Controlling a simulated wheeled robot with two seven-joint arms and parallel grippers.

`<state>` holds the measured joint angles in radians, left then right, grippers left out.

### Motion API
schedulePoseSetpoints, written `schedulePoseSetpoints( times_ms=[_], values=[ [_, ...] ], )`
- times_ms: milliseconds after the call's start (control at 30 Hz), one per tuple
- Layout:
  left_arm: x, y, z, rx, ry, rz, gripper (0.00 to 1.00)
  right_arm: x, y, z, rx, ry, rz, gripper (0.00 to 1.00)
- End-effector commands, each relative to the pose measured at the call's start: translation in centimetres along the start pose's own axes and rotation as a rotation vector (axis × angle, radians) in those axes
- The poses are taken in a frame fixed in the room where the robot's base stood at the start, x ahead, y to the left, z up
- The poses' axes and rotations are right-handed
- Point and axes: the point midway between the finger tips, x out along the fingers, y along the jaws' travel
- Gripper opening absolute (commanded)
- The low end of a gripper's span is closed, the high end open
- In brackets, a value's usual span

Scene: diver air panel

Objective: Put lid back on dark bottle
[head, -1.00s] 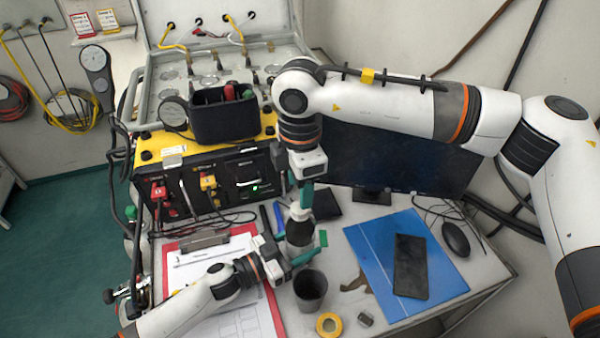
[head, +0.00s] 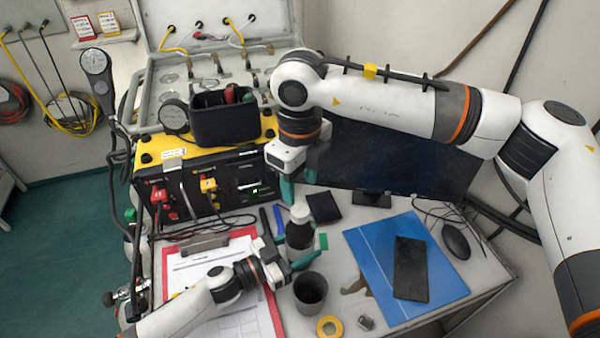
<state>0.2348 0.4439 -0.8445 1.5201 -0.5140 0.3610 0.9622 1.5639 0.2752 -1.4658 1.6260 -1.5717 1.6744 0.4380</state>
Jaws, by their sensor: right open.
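The dark bottle (head: 300,236) stands upright on the desk, between the control box and the grey cup. A pale lid (head: 300,212) sits on top of its neck; whether it is fully seated cannot be told. My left gripper (head: 312,251) reaches in low from the left, with its green fingers closed around the bottle's body, which they partly hide. My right gripper (head: 298,184) is open and empty, pointing down just above and behind the lid, apart from it.
A grey cup (head: 310,288) and a yellow tape roll (head: 329,327) stand close in front of the bottle. A red clipboard (head: 272,318) lies left, a blue folder (head: 372,248) with a black phone (head: 411,268) right. A monitor (head: 400,160) stands behind.

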Motion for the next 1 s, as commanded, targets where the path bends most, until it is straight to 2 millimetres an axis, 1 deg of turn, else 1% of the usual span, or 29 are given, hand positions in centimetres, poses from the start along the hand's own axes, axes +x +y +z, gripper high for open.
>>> schedulePoseSetpoints(
  times_ms=[33, 100, 600, 700, 800, 900, 1000],
  values=[
    [0.0, 0.0, 0.0, 0.000, -0.001, 0.000, 0.00, -0.1, 0.0, 0.0, -0.101, 0.000, 0.000, 0.50],
    [0.0, 0.0, 0.1, 0.000, -0.001, 0.000, 0.00, -0.2, 0.0, 0.0, -0.250, 0.001, 0.000, 0.50],
    [0.0, 0.0, 0.1, 0.000, -0.001, 0.000, 0.00, -1.0, 0.0, 0.0, -1.307, 0.001, 0.000, 0.50],
    [0.0, 0.0, 0.1, 0.000, -0.001, 0.000, 0.00, -1.1, 0.0, 0.0, -1.480, 0.001, 0.000, 0.50],
    [0.0, 0.0, 0.1, 0.000, -0.001, 0.000, 0.00, -1.2, 0.0, 0.0, -1.612, 0.001, 0.000, 0.50],
    [0.0, 0.0, 0.1, 0.000, -0.001, 0.000, 0.00, -1.3, 0.0, 0.0, -1.700, 0.001, 0.000, 0.50],
    [0.0, 0.0, 0.1, 0.000, -0.001, 0.000, 0.00, -1.3, 0.0, 0.0, -1.747, 0.000, 0.000, 0.50]
  ],
)
